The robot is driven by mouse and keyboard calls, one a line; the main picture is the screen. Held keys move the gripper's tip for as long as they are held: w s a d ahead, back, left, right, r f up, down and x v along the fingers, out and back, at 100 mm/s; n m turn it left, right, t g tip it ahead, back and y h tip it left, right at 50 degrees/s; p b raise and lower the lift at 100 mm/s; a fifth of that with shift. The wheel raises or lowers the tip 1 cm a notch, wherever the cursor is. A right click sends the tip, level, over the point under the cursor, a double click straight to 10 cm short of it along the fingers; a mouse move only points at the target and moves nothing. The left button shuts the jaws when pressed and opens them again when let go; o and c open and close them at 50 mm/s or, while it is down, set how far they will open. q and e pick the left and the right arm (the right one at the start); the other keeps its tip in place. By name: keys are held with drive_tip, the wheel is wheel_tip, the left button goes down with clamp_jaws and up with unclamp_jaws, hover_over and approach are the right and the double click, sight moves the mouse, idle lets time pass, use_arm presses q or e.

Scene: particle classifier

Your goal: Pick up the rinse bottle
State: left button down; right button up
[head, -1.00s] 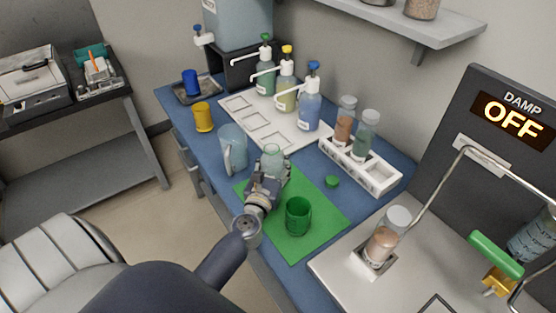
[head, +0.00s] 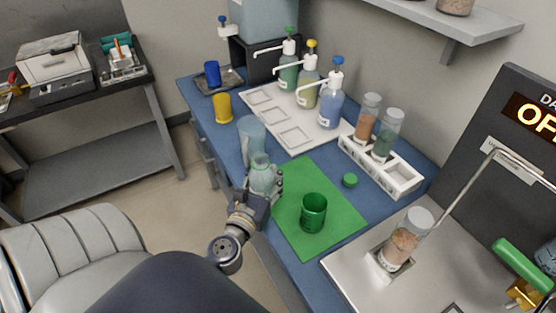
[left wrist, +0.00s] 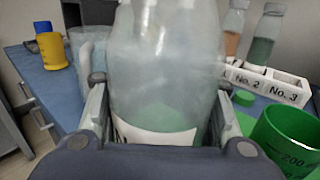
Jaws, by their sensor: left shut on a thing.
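The rinse bottle, a clear pale bottle (head: 261,176), is in my left gripper (head: 264,191) at the left edge of the green mat (head: 287,231). In the left wrist view, the bottle (left wrist: 165,70) stands between the two fingers (left wrist: 158,100), one on each side, and fills the middle of the picture. It has a white label low down. The gripper is shut on it. Its base is hidden, so I cannot tell whether it touches the mat. My right gripper is not in view.
A green beaker (head: 313,213) stands on the mat, close right of my gripper. A clear pitcher (head: 251,135) stands just behind the bottle. A green cap (head: 350,180), a white rack (head: 402,182) and several pump bottles are further back.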

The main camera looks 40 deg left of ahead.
sight(251, 191)
use_arm(q)
drive_tip(key=shift+s+a+r+b, duration=0.15)
drive_tip(key=shift+s+b, duration=0.35)
drive_tip(key=shift+s, duration=0.8)
drive_tip(key=shift+s+a+r+b, duration=0.15)
drive_tip(key=shift+s+b, duration=0.35)
drive_tip(key=shift+s, duration=0.8)
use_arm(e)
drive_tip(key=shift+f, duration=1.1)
use_arm(q)
drive_tip(key=shift+d, duration=0.15)
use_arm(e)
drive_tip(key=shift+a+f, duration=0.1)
